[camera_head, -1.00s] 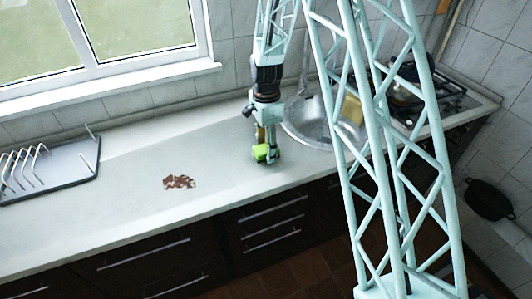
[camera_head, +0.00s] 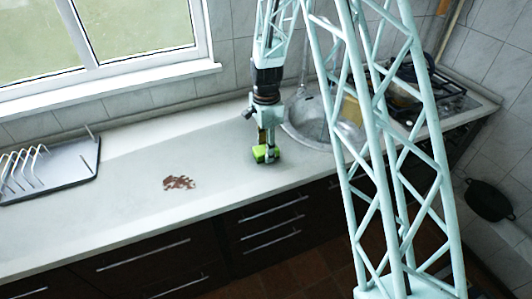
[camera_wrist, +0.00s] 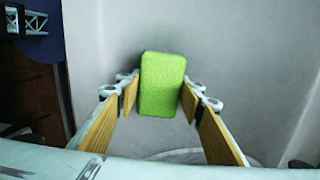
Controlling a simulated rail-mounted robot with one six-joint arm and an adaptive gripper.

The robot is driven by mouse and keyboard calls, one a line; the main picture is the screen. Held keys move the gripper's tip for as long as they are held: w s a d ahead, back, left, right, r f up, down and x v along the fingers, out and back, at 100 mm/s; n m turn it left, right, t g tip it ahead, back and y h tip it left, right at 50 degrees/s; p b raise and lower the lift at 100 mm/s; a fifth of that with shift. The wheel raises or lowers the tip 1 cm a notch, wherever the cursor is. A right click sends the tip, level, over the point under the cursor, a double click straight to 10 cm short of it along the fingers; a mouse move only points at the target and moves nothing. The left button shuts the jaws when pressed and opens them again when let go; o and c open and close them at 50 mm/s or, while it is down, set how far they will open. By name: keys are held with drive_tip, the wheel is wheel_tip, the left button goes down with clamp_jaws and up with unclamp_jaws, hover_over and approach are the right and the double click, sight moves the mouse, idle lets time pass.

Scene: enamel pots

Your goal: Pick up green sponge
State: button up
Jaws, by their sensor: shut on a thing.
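The green sponge (camera_head: 262,153) is at my gripper's fingertips over the counter, just left of the sink. In the wrist view the bright green sponge (camera_wrist: 161,84) sits upright between the two yellow-padded fingers. My gripper (camera_head: 268,146) points down and is shut on the sponge. In the wrist view its fingertips (camera_wrist: 160,92) press on both sides of the sponge. A dark shadow lies close around the sponge. I cannot tell whether the sponge touches the counter.
The pale counter (camera_head: 120,210) is clear around a brown patch of crumbs or stain (camera_head: 179,182). A dish rack (camera_head: 48,170) stands at the far left. The round metal sink (camera_head: 310,122) is right of my gripper. A stove (camera_head: 440,95) with a pot is at the back right.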

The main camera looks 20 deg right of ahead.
drive_tip(key=shift+r, duration=0.15)
drive_tip(key=shift+r, duration=1.55)
drive_tip(key=shift+s+r, duration=0.1)
drive_tip(key=shift+s, duration=0.1)
drive_tip(key=s, duration=0.5)
drive_tip(key=s+a+r, duration=0.1)
drive_tip(key=s, duration=0.4)
drive_tip(key=s+a, duration=0.1)
drive_tip(key=s, duration=0.4)
drive_tip(key=shift+s+a+r+p, duration=0.2)
drive_tip(key=shift+s+a+p, duration=0.05)
drive_tip(key=shift+p, duration=0.1)
drive_tip(key=shift+w+r, duration=0.1)
drive_tip(key=shift+w, duration=0.05)
drive_tip(key=shift+c, duration=0.5)
